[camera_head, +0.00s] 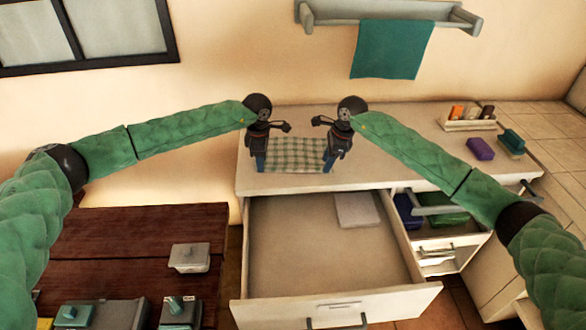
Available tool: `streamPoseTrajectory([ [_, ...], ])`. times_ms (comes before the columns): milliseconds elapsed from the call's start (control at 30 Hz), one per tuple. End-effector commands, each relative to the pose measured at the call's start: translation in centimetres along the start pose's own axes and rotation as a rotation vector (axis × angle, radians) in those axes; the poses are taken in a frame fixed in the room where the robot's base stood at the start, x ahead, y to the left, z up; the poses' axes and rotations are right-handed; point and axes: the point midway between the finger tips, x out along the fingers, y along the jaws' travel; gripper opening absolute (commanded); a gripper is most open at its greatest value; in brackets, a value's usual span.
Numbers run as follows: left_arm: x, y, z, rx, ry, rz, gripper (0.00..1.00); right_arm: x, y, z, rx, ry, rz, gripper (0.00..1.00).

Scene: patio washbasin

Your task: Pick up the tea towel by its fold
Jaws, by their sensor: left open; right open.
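A green-and-white checked tea towel (294,153) lies flat on the pale counter, behind the open drawer. My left gripper (259,165) points down at the towel's left edge and my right gripper (329,165) points down at its right edge. Both are open. Whether the fingertips touch the towel or the counter cannot be told. The grippers cover parts of the towel's two side edges. Which edge is the fold is too small to make out.
An open drawer (292,300) juts out below the counter (380,162), with a pale flat item (356,210) inside. Purple (480,149) and green (511,141) blocks and a small caddy (468,124) stand at right. A teal towel (391,50) hangs above. A dark wooden table (150,240) is at lower left.

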Motion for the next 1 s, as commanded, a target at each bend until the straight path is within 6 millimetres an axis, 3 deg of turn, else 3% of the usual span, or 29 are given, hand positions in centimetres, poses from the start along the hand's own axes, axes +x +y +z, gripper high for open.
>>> streamPoseTrajectory([
  [1000,1.9,0.0,0.0,0.001,0.000,0.001,0.42,1.9,0.0,-0.6,0.000,0.000,0.000,0.42],
])
